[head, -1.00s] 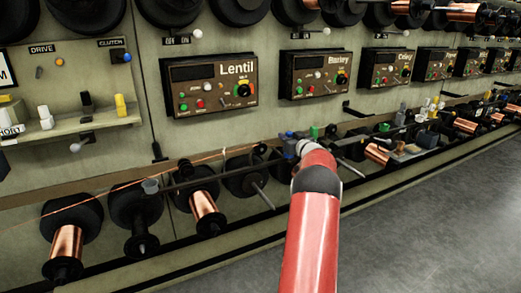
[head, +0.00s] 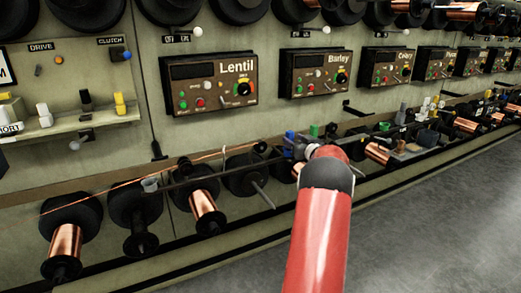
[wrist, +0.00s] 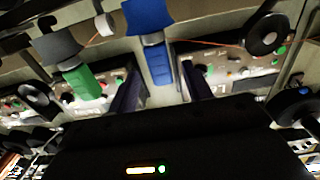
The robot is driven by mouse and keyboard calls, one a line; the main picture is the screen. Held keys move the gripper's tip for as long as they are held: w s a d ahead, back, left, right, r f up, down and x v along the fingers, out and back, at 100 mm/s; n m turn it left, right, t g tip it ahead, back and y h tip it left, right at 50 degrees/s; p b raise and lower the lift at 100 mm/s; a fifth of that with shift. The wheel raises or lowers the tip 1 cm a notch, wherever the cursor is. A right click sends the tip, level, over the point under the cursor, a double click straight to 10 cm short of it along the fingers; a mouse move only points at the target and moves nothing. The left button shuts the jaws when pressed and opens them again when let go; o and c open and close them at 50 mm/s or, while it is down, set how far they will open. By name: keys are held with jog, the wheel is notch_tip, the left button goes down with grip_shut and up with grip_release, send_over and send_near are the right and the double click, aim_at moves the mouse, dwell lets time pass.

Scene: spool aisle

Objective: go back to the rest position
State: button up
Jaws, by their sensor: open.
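My gripper (wrist: 161,78) shows in the wrist view with its two dark fingers apart and nothing between them touching. Beyond the fingers, a blue block-shaped part (wrist: 150,20) and a green part with a grey top (wrist: 82,82) show on the machine. In the head view my red arm reaches up from the bottom towards the spool row, and its bulk hides the gripper. A small blue part (head: 290,136) and a green part (head: 314,130) show just above the arm's far end.
The Lentil panel (head: 208,83) and the Barley panel (head: 314,72) are on the wall. Copper spools (head: 204,208) and a bare rod (head: 263,194) stick out below, left of my arm. Clear grey floor (head: 440,220) lies to the right.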

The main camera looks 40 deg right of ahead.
jog(key=shift+v, duration=1.25)
jog(key=shift+h, duration=0.6)
jog(key=a+r, duration=0.1)
jog(key=w+a+r, duration=0.1)
jog(key=a+r, duration=0.1)
jog(key=shift+w+a+r, duration=0.1)
jog(key=shift+w+r, duration=0.15)
jog(key=shift+w, duration=0.15)
jog(key=s+a+r+m+g+h, duration=0.15)
jog(key=a+r, duration=0.25)
jog(key=a, duration=0.7)
jog(key=s+a+r+m+g, duration=0.1)
jog(key=s+a+r+g, duration=0.3)
jog(key=a, duration=0.7)
jog(key=s+a+f+n+g+y, duration=0.1)
jog(key=s+a+f, duration=0.3)
jog(key=s+a, duration=0.4)
jog(key=s+a+f+n+g+y, duration=0.2)
jog(key=s+a+f+g+y, duration=0.1)
jog(key=s+a, duration=0.6)
jog(key=s+a+f+n+g+y, duration=0.2)
jog(key=s+a+f, duration=0.3)
jog(key=s+a, duration=0.4)
jog(key=a, duration=0.3)
jog(key=shift+s, duration=0.25)
